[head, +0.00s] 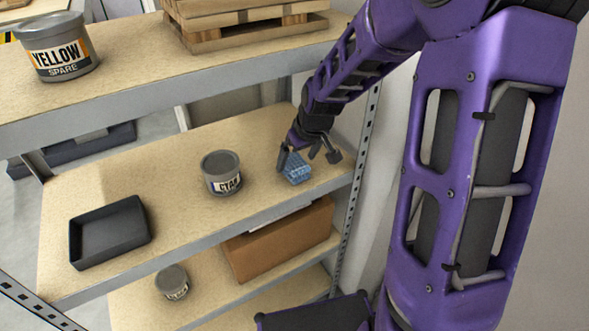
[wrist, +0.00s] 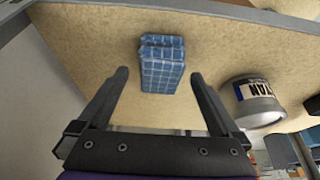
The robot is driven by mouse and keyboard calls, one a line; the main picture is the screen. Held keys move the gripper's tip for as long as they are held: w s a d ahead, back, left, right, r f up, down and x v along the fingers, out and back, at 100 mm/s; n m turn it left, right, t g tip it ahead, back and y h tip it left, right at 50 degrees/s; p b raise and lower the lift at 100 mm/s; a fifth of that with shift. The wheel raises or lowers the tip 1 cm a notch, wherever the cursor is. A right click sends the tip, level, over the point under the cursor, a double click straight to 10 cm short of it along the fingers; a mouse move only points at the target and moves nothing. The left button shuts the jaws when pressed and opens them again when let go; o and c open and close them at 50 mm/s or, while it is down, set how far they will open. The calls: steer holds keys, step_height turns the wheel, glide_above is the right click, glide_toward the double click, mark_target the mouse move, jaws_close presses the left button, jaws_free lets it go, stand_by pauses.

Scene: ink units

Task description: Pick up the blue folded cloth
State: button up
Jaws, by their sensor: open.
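The blue folded cloth (head: 296,168) with a light check pattern lies on the middle shelf, near its right end. In the wrist view the cloth (wrist: 162,64) sits ahead of and between the two fingers, nearer the top of the picture. My gripper (head: 305,160) is at the cloth in the head view. In the wrist view my gripper (wrist: 158,78) is open with its fingers wide apart and nothing held. The fingertips come level with the near part of the cloth. I cannot tell their height above the shelf.
A cyan ink can (head: 222,173) stands left of the cloth; it also shows in the wrist view (wrist: 252,100). A black tray (head: 110,232) is further left. A rack post (head: 362,135) stands at right.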

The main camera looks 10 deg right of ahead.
steer(key=x, duration=0.2)
steer(key=shift+w+f, duration=0.15)
steer(key=shift+f, duration=0.2)
steer(key=c, duration=1.4)
